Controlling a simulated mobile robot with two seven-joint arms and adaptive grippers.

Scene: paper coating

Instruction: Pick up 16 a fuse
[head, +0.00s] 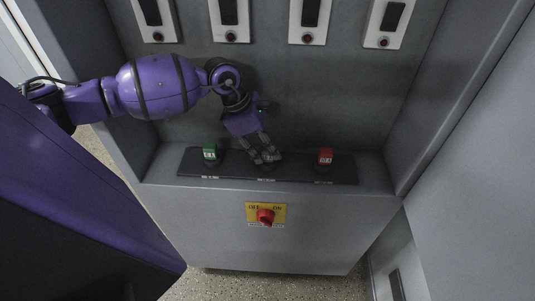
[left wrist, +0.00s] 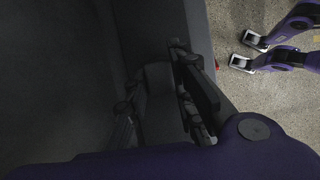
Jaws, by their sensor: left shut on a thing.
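A black fuse board (head: 225,172) lies on the ledge of the grey cabinet. A green fuse (head: 209,152) stands near its left end and a red fuse (head: 325,157) near its right end. My left gripper (head: 265,156) points down at the middle of the board, between these two. Its fingers are shut on a fuse, which they largely hide in the head view. In the dark left wrist view, a grey block, apparently this fuse (left wrist: 158,85), lies between the fingers of the left gripper (left wrist: 160,105). Its rating cannot be read. My right gripper is not in view.
Several white-framed switch panels (head: 229,18) line the cabinet's back wall above. A red rotary knob on a yellow plate (head: 266,215) sits on the front face below the board. Side walls (head: 425,120) bound the recess. Speckled floor (head: 270,286) shows in front.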

